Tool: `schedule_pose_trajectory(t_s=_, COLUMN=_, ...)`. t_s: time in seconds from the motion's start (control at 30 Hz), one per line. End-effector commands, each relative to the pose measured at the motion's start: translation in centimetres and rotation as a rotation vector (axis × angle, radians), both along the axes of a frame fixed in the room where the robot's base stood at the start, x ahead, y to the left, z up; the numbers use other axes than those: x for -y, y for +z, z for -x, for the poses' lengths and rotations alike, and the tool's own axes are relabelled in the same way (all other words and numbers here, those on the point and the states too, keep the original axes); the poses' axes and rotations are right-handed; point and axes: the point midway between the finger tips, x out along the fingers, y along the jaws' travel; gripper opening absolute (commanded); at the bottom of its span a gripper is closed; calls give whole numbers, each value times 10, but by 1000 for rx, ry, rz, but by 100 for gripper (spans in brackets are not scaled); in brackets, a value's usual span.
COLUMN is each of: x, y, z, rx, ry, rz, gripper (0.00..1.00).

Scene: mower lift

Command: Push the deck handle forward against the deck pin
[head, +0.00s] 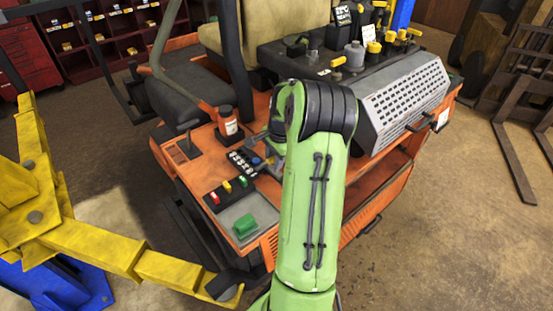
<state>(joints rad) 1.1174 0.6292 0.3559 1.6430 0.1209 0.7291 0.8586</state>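The orange mower (200,172) fills the middle of the head view. A short black-knobbed lever (187,128) rises from a slotted plate on its left side panel; I cannot tell whether this is the deck handle. No deck pin can be made out. My green arm reaches over the mower's front edge. A grey part of my gripper (268,150) shows just left of the arm's dark joint, close over the panel by a black button strip (244,161). Its fingertips are not clear, so its opening and any contact are hidden.
A grey perforated box (405,95) is at right. A yellow lift arm (130,258) reaches in at left. Floor at lower right is clear.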

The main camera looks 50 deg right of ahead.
Motion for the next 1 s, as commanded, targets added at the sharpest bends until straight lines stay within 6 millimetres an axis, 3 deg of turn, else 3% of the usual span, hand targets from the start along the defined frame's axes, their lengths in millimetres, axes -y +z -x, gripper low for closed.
schedule_pose_trajectory(t_s=0.07, x=0, y=0, z=0, rx=-1, ry=0, rz=0, gripper=46)
schedule_pose_trajectory(t_s=0.33, x=0, y=0, z=2, rx=-4, ry=-2, rz=-1, gripper=46)
schedule_pose_trajectory(t_s=0.43, x=0, y=9, z=3, rx=-3, ry=-3, rz=2, gripper=46)
schedule_pose_trajectory(t_s=0.57, x=-1, y=39, z=9, rx=-1, ry=-3, rz=4, gripper=46)
schedule_pose_trajectory(t_s=0.8, x=-4, y=107, z=21, rx=-1, ry=-3, rz=4, gripper=46)
schedule_pose_trajectory(t_s=1.0, x=-6, y=146, z=29, rx=-2, ry=-1, rz=1, gripper=46)
